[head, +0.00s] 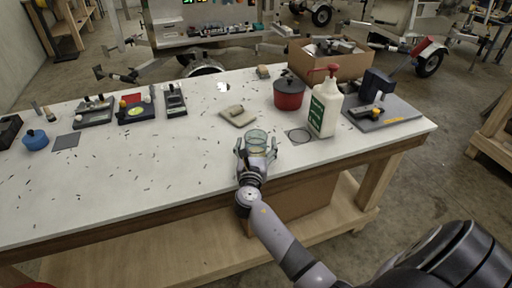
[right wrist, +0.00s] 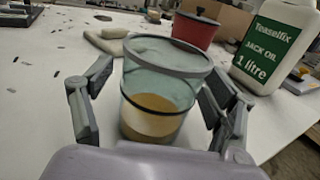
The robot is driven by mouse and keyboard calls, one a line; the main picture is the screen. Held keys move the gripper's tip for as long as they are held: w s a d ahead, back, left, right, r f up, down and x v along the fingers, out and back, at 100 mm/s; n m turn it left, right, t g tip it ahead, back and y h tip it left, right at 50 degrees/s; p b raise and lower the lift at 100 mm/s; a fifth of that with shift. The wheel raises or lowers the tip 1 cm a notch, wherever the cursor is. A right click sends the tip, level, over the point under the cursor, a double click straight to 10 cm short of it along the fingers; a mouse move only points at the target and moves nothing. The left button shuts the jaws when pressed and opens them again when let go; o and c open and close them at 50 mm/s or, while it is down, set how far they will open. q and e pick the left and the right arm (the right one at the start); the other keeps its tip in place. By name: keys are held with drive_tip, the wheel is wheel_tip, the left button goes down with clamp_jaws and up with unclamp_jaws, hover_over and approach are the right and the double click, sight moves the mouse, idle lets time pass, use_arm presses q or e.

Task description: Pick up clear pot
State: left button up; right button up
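The clear pot (head: 256,138) is a see-through greenish cup with an amber band low inside, standing near the table's front edge. In the right wrist view the pot (right wrist: 160,90) fills the middle and looks upright. My right gripper (head: 256,150) reaches in from the front, with one finger on each side of the pot. In the right wrist view the fingers of this gripper (right wrist: 158,90) are spread. A gap shows between the left finger and the pot; the right finger is close to the wall, and I cannot tell if it touches. My left gripper is out of view.
A white oil bottle (head: 324,104) with a red pump stands right of the pot, beside a dark ring (head: 299,135) on the table (head: 190,150). A red lidded pot (head: 289,95) and a beige block (head: 237,115) lie behind. The table's left front is mostly clear.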

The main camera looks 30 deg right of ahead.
drive_tip(key=c, duration=1.2)
drive_tip(key=shift+c, duration=0.3)
drive_tip(key=shift+r, duration=0.1)
